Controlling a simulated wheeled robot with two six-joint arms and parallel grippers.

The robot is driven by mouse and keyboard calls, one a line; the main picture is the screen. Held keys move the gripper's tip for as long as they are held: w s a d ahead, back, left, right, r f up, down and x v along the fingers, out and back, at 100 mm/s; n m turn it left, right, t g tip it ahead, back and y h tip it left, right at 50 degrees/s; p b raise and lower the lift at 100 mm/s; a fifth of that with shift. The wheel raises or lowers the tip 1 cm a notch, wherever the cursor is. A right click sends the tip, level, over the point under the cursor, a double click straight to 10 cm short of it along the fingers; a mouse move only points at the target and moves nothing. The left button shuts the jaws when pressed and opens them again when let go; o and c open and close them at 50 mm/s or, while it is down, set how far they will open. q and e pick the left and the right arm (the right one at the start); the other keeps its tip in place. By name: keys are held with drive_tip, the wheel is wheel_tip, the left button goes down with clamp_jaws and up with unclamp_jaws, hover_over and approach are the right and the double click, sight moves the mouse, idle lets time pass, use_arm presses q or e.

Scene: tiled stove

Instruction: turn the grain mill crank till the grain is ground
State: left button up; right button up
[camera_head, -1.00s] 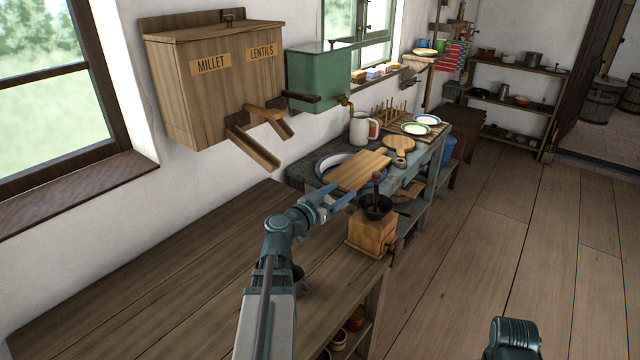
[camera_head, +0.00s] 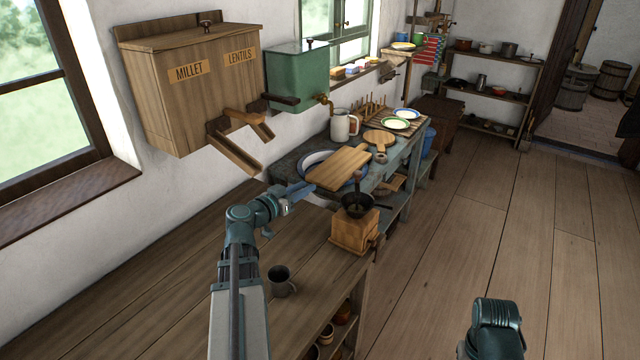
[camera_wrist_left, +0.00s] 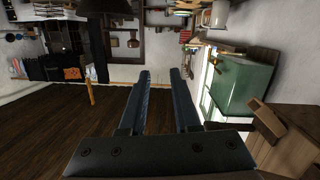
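The grain mill (camera_head: 350,232) is a light wooden box with a dark metal bowl (camera_head: 362,210) on top. It stands at the far right corner of the wooden counter. Its crank handle (camera_head: 358,181) rises upright above the bowl. My left gripper (camera_head: 306,190) is in the air left of the mill, apart from the crank. In the left wrist view its two fingers (camera_wrist_left: 161,75) are spread with nothing between them. The mill cannot be made out in that view. Grain inside the bowl is not visible. Part of my right arm shows at the lower right; its gripper is out of view.
A dark mug (camera_head: 281,283) stands on the counter (camera_head: 150,290) beside my left arm. A cutting board (camera_head: 338,168) lies over a basin behind the mill. The millet and lentils bin (camera_head: 180,100) and green tank (camera_head: 295,75) hang on the wall. The floor at right is clear.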

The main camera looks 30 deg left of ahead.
sight(357, 192)
use_arm(q)
drive_tip(key=n, duration=0.4)
drive_tip(key=shift+w+d+f, duration=0.15)
drive_tip(key=shift+w+d, duration=0.1)
clamp_jaws()
drive_tip(key=w+d+n+b, duration=0.1)
drive_tip(key=w+d+n, duration=0.1)
drive_tip(key=w+n, duration=0.3)
drive_tip(key=w+d+f+n+b, duration=0.1)
drive_tip(key=w+d+n, duration=0.1)
drive_tip(key=w+n, duration=0.4)
drive_tip(key=shift+w+d+f, duration=0.3)
drive_tip(key=shift+w+d, duration=0.1)
drive_tip(key=shift+w, duration=0.75)
drive_tip(key=shift+w+h, duration=0.1)
drive_tip(key=shift+h, duration=0.2)
drive_tip(key=shift+w+m+h, duration=0.25)
drive_tip(key=shift+m+h, duration=0.25)
drive_tip(key=shift+h, duration=0.4)
